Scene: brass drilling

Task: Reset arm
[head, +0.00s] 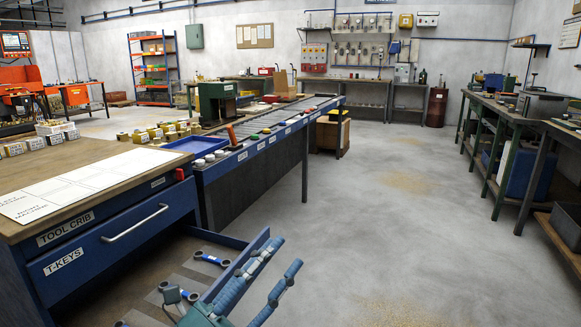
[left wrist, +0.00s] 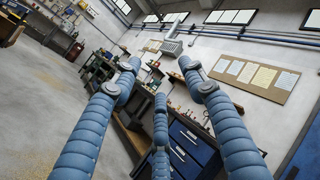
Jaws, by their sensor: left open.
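My left gripper (head: 284,254) is at the bottom of the head view, over the front right corner of an open drawer (head: 262,238). Its blue segmented fingers are spread and nothing is between them. In the left wrist view the three fingers (left wrist: 160,76) point away, apart and empty, toward a wall and benches. The gripper hides part of the drawer. My right gripper is not in view.
The tool crib bench (head: 110,164) with white sheets stands at left, with a blue tray (head: 195,144) beyond. A long blue-edged bench (head: 270,137) runs away from it. Green-legged benches (head: 510,108) line the right. The grey floor (head: 390,210) between is clear.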

